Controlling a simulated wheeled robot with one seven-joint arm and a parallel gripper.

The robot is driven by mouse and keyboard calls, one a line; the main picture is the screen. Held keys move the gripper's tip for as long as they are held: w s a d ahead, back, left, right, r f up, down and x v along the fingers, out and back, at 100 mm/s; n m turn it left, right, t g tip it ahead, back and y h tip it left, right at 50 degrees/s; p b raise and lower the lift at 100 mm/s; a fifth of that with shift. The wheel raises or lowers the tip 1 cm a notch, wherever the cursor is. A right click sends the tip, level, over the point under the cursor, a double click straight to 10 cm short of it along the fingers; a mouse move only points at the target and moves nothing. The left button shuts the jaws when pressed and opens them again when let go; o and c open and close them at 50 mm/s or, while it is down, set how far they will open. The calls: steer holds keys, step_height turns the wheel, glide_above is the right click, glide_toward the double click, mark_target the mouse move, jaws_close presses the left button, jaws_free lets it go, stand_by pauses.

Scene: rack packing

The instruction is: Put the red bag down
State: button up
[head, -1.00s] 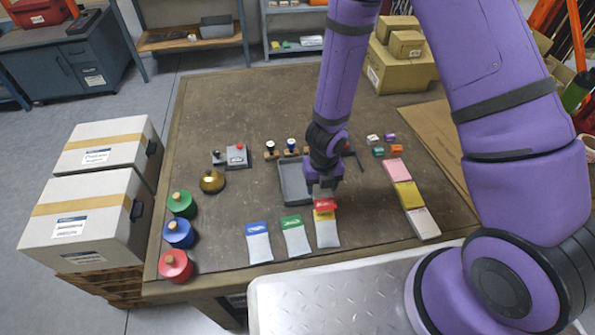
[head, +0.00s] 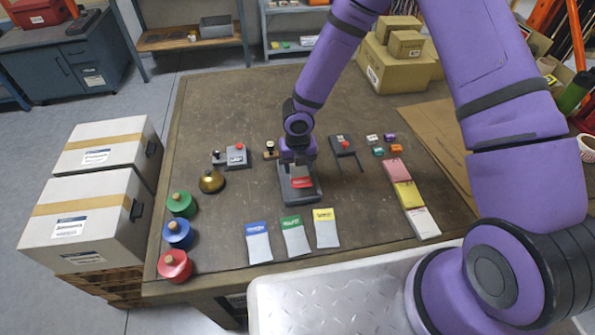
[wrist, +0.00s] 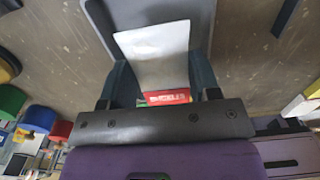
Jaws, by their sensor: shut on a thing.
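The red bag (head: 302,183) has a red top band and is in my gripper (head: 300,172), over the grey tray (head: 284,208) in the head view. In the wrist view my gripper (wrist: 163,97) is shut on the red band, and the bag's pale body (wrist: 156,55) extends beyond the fingers over the grey tray (wrist: 204,14). I cannot tell whether the bag touches the tray floor. My gripper hides part of the tray's far side.
Blue (head: 257,242), green (head: 294,235) and yellow (head: 326,227) bags lie in a row in front of the tray. Pink, yellow and white pads (head: 409,195) lie to the right. Red, blue and green round containers (head: 179,233) stand at the left. A brass bell (head: 211,181) stands left of the tray.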

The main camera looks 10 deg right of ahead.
mark_target(298, 171)
steer(key=shift+w+f, duration=0.15)
steer(key=shift+f, duration=1.65)
steer(key=o, duration=0.9)
steer(key=shift+f, duration=0.1)
step_height(298, 171, up, 12)
steer(key=shift+r, duration=0.1)
steer(key=shift+r, duration=0.1)
